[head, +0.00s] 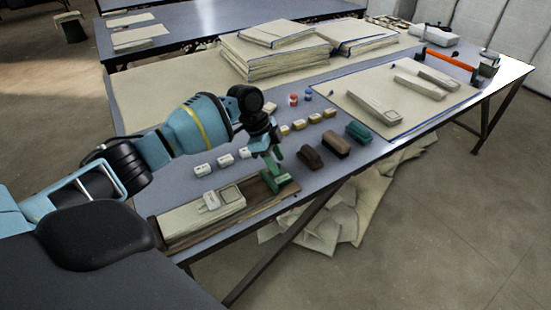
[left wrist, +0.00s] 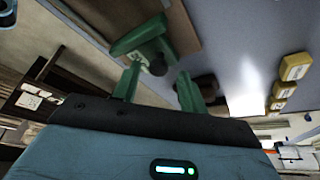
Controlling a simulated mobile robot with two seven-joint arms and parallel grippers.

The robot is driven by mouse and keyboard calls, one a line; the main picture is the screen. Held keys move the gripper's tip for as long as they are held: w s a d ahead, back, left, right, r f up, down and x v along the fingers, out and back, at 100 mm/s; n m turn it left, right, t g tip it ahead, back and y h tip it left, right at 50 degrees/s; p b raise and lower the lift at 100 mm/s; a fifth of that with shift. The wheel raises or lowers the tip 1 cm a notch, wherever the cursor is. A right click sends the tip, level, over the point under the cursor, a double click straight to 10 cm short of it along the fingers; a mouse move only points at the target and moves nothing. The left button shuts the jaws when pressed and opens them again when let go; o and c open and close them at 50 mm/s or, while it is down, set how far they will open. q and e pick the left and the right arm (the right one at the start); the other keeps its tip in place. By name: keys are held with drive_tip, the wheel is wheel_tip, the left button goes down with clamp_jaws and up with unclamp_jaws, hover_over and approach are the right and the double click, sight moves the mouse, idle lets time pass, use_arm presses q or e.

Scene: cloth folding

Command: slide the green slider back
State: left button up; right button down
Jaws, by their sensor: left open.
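The green slider (head: 279,184) sits at the right end of a long brown wooden tray (head: 262,191) on the near edge of the table. In the left wrist view the slider (left wrist: 143,38) shows a green body with a dark round knob. My left gripper (head: 272,158) points down just above the slider, and its green fingers partly cover it. In the left wrist view the left gripper (left wrist: 158,74) has its two fingers apart, with the slider beyond them. I cannot tell whether they touch it. My right gripper is not in view.
A folded beige cloth (head: 190,222) lies in the tray left of the slider. White blocks (head: 202,170), yellow blocks (head: 299,124), brown blocks (head: 336,145) and a teal block (head: 358,131) stand behind and to the right. Stacked cloths (head: 275,55) lie farther back.

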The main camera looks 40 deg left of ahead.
use_arm(q)
drive_tip(key=v, duration=0.7)
drive_tip(key=shift+r, duration=0.35)
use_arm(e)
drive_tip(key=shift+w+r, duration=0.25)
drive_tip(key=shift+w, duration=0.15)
use_arm(q)
drive_tip(key=shift+f, duration=0.1)
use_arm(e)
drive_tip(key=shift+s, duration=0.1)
